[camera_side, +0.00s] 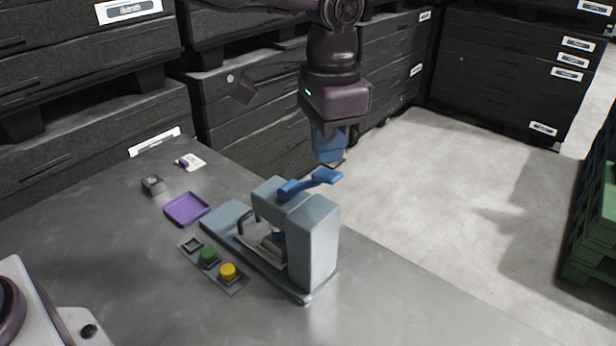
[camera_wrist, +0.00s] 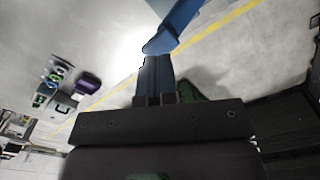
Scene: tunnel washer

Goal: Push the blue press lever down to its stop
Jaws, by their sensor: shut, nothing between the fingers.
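The blue press lever (camera_side: 312,183) sits on top of a grey-blue press (camera_side: 316,240) on the metal table. Its handle end points right and slightly up in the side view. My gripper (camera_side: 330,162) is shut and empty, with its blue fingers pointing down just above the lever's handle end. A small gap seems to separate them, but I cannot be sure there is no contact. In the wrist view, the shut fingers (camera_wrist: 156,62) lie close to the rounded end of the blue lever (camera_wrist: 172,30).
Left of the press are a panel with a green button (camera_side: 208,256) and a yellow button (camera_side: 228,271), a purple tray (camera_side: 187,208) and a small grey block (camera_side: 153,184). Dark stacked crates (camera_side: 90,140) stand behind the table. Green crates (camera_side: 594,225) stand far right.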

